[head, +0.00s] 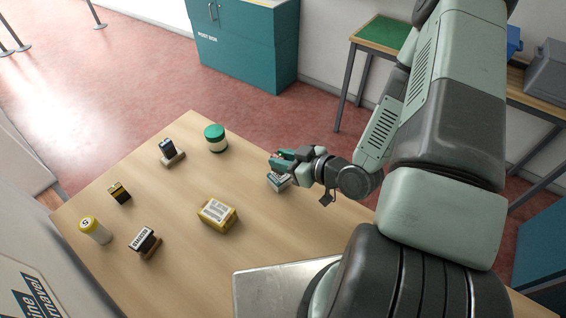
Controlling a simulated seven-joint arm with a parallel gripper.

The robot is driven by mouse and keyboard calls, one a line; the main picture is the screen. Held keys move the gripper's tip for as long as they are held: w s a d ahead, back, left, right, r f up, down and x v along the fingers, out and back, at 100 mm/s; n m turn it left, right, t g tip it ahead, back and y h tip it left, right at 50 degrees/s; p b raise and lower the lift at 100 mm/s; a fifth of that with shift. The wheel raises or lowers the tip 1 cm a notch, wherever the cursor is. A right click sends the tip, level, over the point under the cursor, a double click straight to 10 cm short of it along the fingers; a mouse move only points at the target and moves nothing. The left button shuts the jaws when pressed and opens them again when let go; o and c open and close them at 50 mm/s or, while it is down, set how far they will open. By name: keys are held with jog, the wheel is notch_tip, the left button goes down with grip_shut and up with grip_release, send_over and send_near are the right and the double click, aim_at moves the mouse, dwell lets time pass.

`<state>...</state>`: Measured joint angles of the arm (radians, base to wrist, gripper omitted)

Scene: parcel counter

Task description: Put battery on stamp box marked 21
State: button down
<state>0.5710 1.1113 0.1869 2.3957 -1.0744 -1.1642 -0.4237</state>
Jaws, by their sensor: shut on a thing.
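My gripper (287,163) is at the right side of the wooden table, shut on a small teal item (282,156) with a reddish spot. It may be the battery, but it is too small to be sure. A small grey-white box with a dark marking (279,182) shows just below the fingers; I cannot tell whether they touch. A black-and-gold block (119,194), battery-like, stands at the left. A black stamp-like block with a white label (144,238) sits on a brown base at the front left. A dark blue block (167,148) sits on a pale base farther back. I cannot read a 21 anywhere.
A yellow parcel with a white label (217,214) lies mid-table. A green-lidded jar (216,139) stands at the back, and a yellow-capped white cylinder (96,230) at the left. A metal plate (265,290) lies at the front right. Bare table (165,190) separates the objects.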

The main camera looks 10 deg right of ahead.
jog(key=shift+f, duration=0.85)
jog(key=shift+f, duration=0.15)
jog(key=c, duration=0.9)
grip_release()
jog(key=shift+r, duration=0.2)
jog(key=v, duration=1.2)
jog(key=shift+f, duration=0.15)
